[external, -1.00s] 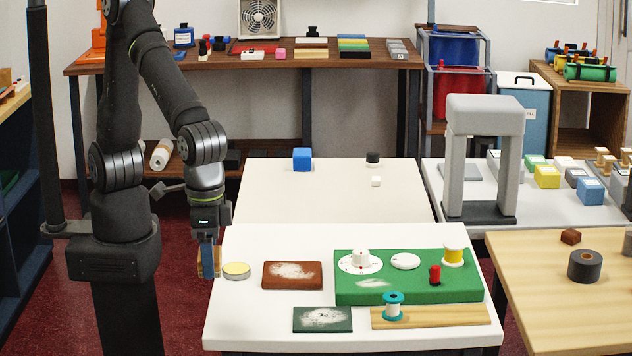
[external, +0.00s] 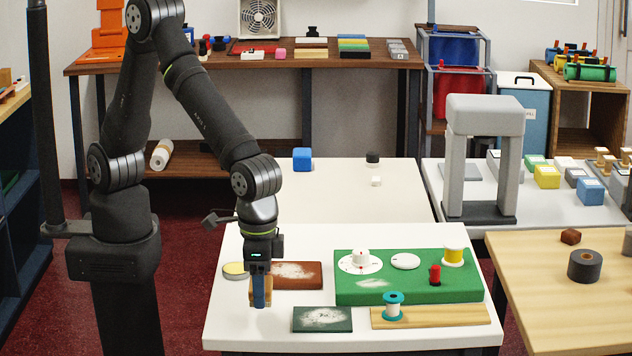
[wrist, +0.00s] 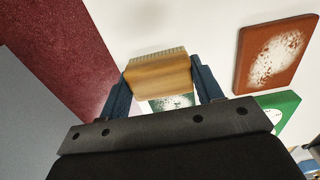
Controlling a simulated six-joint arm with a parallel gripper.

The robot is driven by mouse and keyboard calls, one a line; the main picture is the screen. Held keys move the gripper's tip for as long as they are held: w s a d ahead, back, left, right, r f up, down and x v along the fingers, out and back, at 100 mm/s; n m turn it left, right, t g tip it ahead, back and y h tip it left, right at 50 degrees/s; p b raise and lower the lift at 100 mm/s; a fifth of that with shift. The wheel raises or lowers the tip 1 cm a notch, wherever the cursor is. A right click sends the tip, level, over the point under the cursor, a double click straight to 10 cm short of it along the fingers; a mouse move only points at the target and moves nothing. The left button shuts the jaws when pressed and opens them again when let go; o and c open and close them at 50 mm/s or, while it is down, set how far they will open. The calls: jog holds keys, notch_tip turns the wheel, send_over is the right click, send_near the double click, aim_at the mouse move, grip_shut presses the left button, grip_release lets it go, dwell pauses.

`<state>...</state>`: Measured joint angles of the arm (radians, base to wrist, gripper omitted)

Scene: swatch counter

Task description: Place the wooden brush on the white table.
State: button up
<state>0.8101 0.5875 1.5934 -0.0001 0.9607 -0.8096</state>
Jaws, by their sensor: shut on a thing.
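My gripper (external: 260,292) is shut on the wooden brush (wrist: 160,76), a light brown block with a bristled edge. In the wrist view the brush sits between the two dark blue fingers. In the external view the brush (external: 252,286) is partly hidden by a finger. The brush is over the left part of the near white table (external: 225,320), to the left of the dark green swatch and in front of the brown swatch. I cannot tell whether it touches the tabletop.
A brown swatch (external: 300,275), a dark green swatch (external: 322,320) and a round tin (external: 234,269) lie close by. A green board (external: 350,293) with discs and spools and a wooden strip (external: 440,316) fill the right. The front left of the table is bare.

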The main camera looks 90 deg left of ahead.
aim_at(263, 318)
jog(key=shift+w+f, duration=0.1)
jog(key=shift+f, duration=1.95)
jog(key=shift+f, duration=0.2)
jog(key=o, duration=1)
jog(key=shift+c, duration=0.2)
jog(key=shift+r, duration=0.1)
notch_tip(263, 318, up, 12)
jog(key=shift+r, duration=0.15)
